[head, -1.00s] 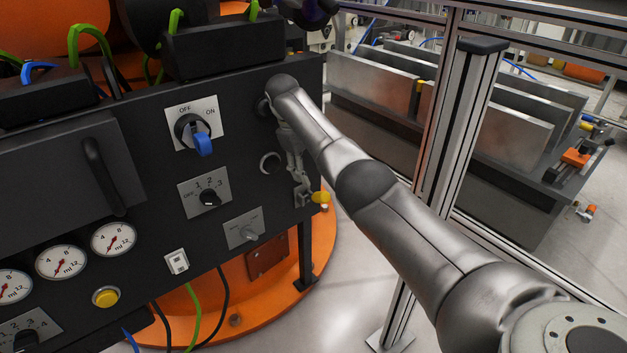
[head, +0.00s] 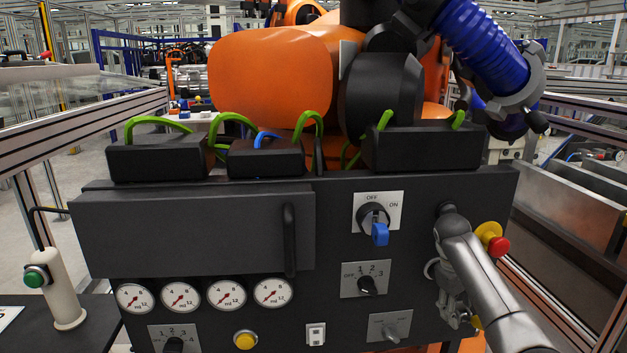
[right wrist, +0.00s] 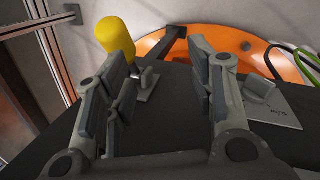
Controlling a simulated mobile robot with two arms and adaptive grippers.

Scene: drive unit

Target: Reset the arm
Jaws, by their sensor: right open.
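The black control panel (head: 330,215) fills the lower middle of the head view. It carries a rotary switch with a blue handle (head: 380,233) near ON, a 1-2-3 selector (head: 367,285) and a grey knob on a plate (head: 390,330). My right gripper (head: 453,318) hangs in front of the panel's right part, fingers down and open. In the right wrist view its fingers (right wrist: 163,65) are apart, with a small metal lever (right wrist: 147,85) and a yellow rounded part (right wrist: 114,36) beyond. Contact with them cannot be told. My left gripper is not in view.
A red button on a yellow base (head: 495,245) sits right of my right arm. Several gauges (head: 180,297), a yellow button (head: 245,341) and a black handle (head: 289,240) are on the panel. An orange robot arm (head: 270,80) stands behind. A green button post (head: 55,290) stands left.

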